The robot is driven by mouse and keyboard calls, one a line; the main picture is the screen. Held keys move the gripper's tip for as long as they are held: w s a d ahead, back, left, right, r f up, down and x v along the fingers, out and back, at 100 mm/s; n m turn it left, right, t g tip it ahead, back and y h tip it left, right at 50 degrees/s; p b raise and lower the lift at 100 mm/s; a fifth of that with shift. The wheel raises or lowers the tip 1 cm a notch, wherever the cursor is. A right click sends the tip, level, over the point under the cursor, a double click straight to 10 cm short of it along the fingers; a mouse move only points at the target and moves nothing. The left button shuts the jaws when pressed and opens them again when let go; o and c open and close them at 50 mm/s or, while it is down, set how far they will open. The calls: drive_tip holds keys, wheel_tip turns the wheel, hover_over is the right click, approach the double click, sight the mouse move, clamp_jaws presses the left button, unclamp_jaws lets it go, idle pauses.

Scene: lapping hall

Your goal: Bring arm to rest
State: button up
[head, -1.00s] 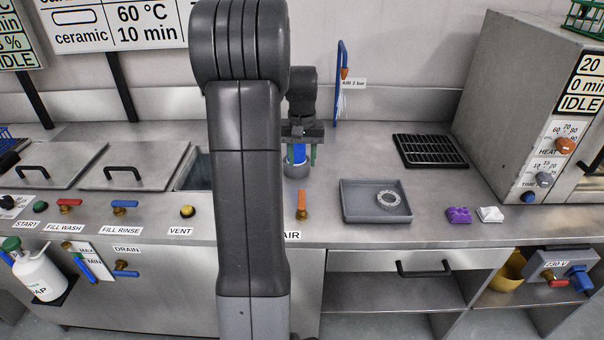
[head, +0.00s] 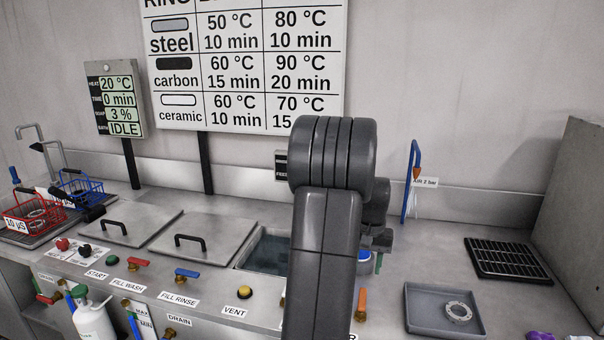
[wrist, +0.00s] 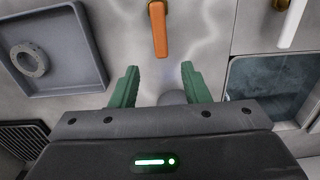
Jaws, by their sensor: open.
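My gripper (wrist: 159,88) shows in the wrist view with its two green fingers apart and nothing between them. It points down over the steel worktop, close to the orange-handled air valve (wrist: 158,28). In the head view my own arm stands in front and hides most of the gripper. A blue-topped round thing (head: 364,262) shows partly beside my arm there.
A grey tray (head: 417,321) holds a pale ring (head: 459,312). A black rack (head: 508,259) lies behind it. An open water tank (head: 262,252) is left of my arm. A blue air hose (head: 411,180) hangs at the wall. Baskets (head: 32,218) stand far left.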

sight(363, 293)
wheel_tip(363, 293, down, 9)
drive_tip(key=shift+r, duration=0.15)
drive_tip(key=shift+r, duration=0.1)
idle(0.3)
wheel_tip(363, 293, up, 13)
wheel_tip(363, 293, down, 13)
drive_tip(key=shift+f, duration=0.2)
drive_tip(key=shift+w+a+r+n, duration=0.1)
drive_tip(key=shift+a+n, duration=0.05)
drive_tip(key=shift+n, duration=0.25)
drive_tip(key=shift+a+n, duration=0.35)
drive_tip(key=shift+n, duration=0.35)
drive_tip(key=shift+a, duration=0.1)
